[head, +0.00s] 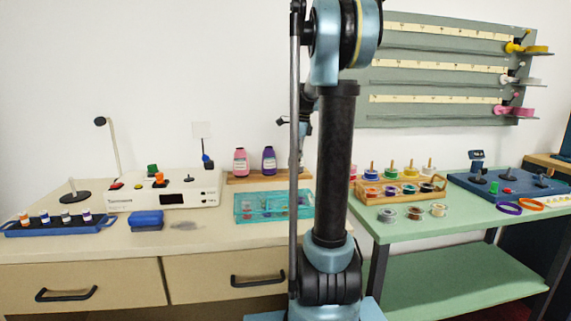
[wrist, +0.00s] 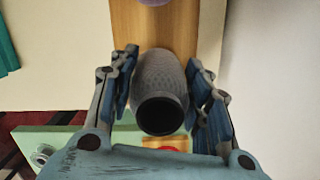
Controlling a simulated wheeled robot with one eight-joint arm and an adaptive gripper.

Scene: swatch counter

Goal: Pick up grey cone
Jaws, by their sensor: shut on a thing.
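In the wrist view the grey cone (wrist: 159,72) has a textured grey side and a dark round open end facing the camera. It sits between the two blue finger pads of my gripper (wrist: 161,62), which is shut on it from both sides. A wooden board (wrist: 124,22) shows behind the cone; I cannot tell whether the cone touches it. In the head view my own arm hides the cone and most of the gripper.
A teal tray (head: 243,217) lies in front. The green table (head: 400,232) at right holds a wooden spool rack (head: 369,200) and several loose spools.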

